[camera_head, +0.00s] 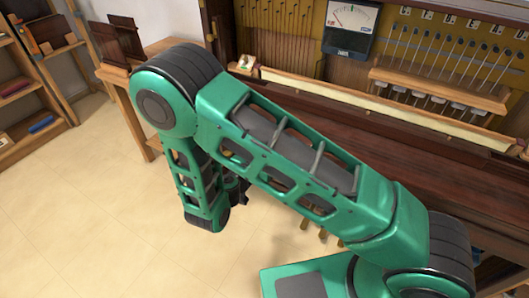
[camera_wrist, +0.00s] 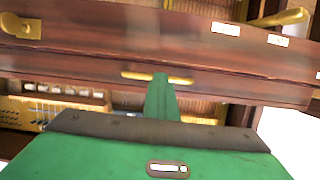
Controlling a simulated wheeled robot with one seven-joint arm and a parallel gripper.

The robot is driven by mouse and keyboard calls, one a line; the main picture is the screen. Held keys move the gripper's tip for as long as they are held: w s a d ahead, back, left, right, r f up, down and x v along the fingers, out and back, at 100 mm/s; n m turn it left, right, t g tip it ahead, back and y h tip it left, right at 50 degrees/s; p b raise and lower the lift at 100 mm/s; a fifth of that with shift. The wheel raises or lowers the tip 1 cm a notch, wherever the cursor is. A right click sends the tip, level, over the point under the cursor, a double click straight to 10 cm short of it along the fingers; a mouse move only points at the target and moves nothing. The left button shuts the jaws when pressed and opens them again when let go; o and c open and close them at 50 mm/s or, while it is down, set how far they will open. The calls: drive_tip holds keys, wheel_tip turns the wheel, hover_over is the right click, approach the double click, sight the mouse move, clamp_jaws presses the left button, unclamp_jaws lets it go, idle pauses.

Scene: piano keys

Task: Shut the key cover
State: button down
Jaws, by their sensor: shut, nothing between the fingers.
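In the wrist view, a long reddish-brown wooden panel (camera_wrist: 70,68), which looks like the key cover, runs across the picture. A brass handle or plate (camera_wrist: 130,75) sits at its middle. My gripper (camera_wrist: 160,80) is shut and empty, its green tip overlapping the brass piece; whether they touch I cannot tell. In the head view, dark brown woodwork (camera_head: 400,158) stretches along the piano front, partly behind my green arm. No keys show there, and the cover's exact angle is unclear. My fingertips are hidden behind my arm in that view.
The piano's upper front is open, showing a gauge (camera_head: 350,26) and a rack of metal rods (camera_head: 440,82). A cream strip (camera_head: 370,100) runs below. A small wooden table (camera_head: 127,88) and shelves (camera_head: 30,85) stand left. The tiled floor (camera_head: 90,220) is clear.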

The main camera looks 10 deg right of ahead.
drive_tip(key=shift+w+d+f, duration=0.2)
drive_tip(key=shift+d+f, duration=0.2)
drive_tip(key=shift+f, duration=0.4)
drive_tip(key=shift+a, duration=0.15)
wheel_tip(320, 180, up, 4)
drive_tip(key=s+a+f, duration=0.1)
drive_tip(key=s+a, duration=0.1)
drive_tip(key=a, duration=0.1)
drive_tip(key=s+a+f, duration=0.3)
drive_tip(key=s+f, duration=0.1)
drive_tip(key=f, duration=0.2)
drive_tip(key=shift+s, duration=0.3)
drive_tip(key=shift+f, duration=0.15)
